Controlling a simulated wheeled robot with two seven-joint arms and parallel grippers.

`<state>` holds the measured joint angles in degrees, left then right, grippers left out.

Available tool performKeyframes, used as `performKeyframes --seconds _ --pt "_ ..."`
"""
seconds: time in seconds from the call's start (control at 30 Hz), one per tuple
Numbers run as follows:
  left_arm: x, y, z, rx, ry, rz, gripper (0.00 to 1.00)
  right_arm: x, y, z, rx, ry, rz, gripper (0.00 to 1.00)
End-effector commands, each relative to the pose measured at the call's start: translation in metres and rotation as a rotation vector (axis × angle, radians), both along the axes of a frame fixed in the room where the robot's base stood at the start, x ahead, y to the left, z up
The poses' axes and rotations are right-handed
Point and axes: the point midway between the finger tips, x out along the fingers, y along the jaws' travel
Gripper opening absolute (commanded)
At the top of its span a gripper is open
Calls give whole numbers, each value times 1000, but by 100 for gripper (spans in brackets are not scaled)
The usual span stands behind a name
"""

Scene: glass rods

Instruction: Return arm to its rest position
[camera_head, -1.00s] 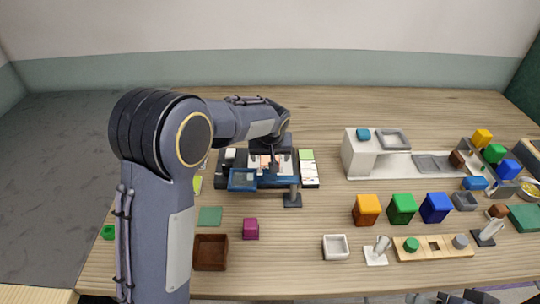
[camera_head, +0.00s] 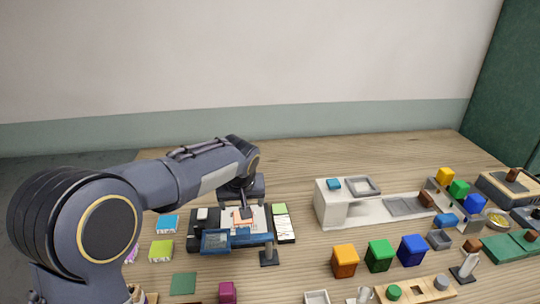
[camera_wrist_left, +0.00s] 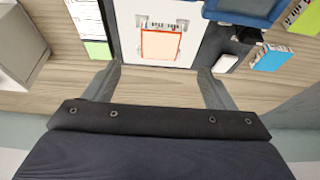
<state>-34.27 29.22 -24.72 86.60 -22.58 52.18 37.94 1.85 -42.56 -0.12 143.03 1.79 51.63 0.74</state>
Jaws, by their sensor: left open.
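My left arm (camera_head: 150,190) comes in from the left and reaches over the black-and-blue device (camera_head: 213,243) on the table. My left gripper (camera_head: 243,208) points down above that device's white plate, which bears an orange-edged square. In the left wrist view my left gripper (camera_wrist_left: 158,82) has its two fingers wide apart with nothing between them. The orange-edged square (camera_wrist_left: 161,46) lies beyond the fingertips. My right gripper is in neither current view. I see no glass rods that I can make out.
A white stand (camera_head: 333,205) with a shelf is to the right. Orange (camera_head: 344,261), green (camera_head: 379,256) and blue (camera_head: 412,250) bins stand in front of it. A lime block (camera_head: 161,251) and a green mat (camera_head: 183,284) lie near the arm. The table behind the device is clear.

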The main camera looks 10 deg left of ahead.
Motion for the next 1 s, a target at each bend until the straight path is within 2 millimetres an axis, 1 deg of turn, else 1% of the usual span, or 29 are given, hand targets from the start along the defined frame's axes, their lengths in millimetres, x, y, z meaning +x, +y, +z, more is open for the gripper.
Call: performKeyframes --seconds 0.07,0.17,0.27,0.3,0.37,0.4,0.47,0.5,0.57,0.6,0.7,0.8,0.9,1.0 --pt "-6 6 2 -16 6 3 78 0 0 0 0 0 0 47" --pt "-25 21 7 -67 20 1 78 0 0 1 0 0 0 47" --pt "-61 41 14 -151 35 -9 78 0 0 2 0 0 0 47" --pt "-78 48 17 -186 38 -18 78 0 0 2 0 0 0 47" --pt "-104 56 21 -235 37 -34 78 0 0 3 0 0 0 47" --pt "-122 60 24 -264 32 -47 78 0 0 3 0 0 0 47" --pt "-149 65 27 -302 21 -66 78 0 0 4 0 0 0 47" --pt "-167 67 29 -325 10 -79 78 0 0 4 0 0 0 47" --pt "-193 68 30 -351 -8 -100 78 0 0 5 0 0 0 47" --pt "-210 68 30 -365 -22 -113 78 0 0 5 0 0 0 47" --pt "-251 65 26 -384 -60 -146 78 0 0 6 0 0 0 47" --pt "-283 58 19 -388 -93 -173 78 0 0 7 0 0 0 47" --pt "-305 52 10 -380 -117 -190 78 0 0 8 0 0 0 47" --pt "-317 48 4 -373 -131 -200 78 0 0 8 0 0 0 47"
